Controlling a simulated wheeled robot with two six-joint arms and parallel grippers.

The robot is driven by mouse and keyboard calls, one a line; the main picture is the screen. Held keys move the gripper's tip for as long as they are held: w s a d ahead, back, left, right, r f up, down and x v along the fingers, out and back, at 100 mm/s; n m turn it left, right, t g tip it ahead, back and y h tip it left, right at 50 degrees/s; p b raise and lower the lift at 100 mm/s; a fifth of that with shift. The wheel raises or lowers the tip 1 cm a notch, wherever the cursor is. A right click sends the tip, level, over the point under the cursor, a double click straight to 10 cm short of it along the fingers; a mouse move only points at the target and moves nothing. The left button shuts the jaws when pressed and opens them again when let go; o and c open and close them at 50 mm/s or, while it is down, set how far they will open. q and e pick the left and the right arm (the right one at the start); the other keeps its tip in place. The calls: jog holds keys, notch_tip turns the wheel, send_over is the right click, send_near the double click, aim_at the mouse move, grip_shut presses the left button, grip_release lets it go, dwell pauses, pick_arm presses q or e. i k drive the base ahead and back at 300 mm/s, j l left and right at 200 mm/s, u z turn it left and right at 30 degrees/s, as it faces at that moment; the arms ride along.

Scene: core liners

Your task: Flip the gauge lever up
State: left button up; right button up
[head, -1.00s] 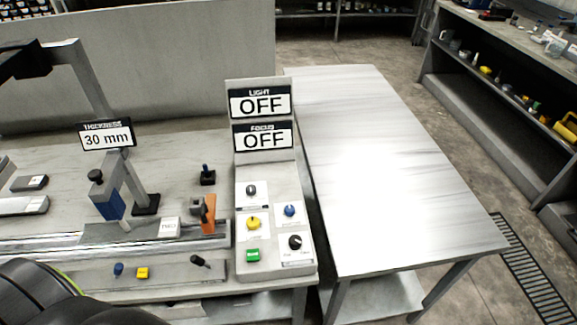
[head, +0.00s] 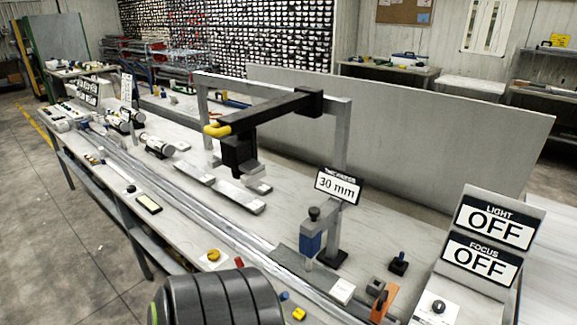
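The thickness gauge (head: 311,240) stands on the bench right of centre in the head view, with a blue body and a black knob on top. Its sign (head: 338,187) reads 30 mm. A small white labelled block (head: 342,290) sits in front of it. I cannot tell which part is the gauge lever or how it is set. A dark ribbed part of my own arm fills the bottom centre and hides some of the bench front. Neither gripper is in view.
A black overhead arm (head: 265,113) on a grey frame stands over the long bench (head: 380,235). A panel (head: 487,240) at the right reads LIGHT OFF and FOCUS OFF. A yellow knob (head: 213,256) sits on the front edge. Floor (head: 70,220) is free at the left.

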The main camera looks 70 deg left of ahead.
aim_at(284, 296)
jog(key=u, duration=2.2)
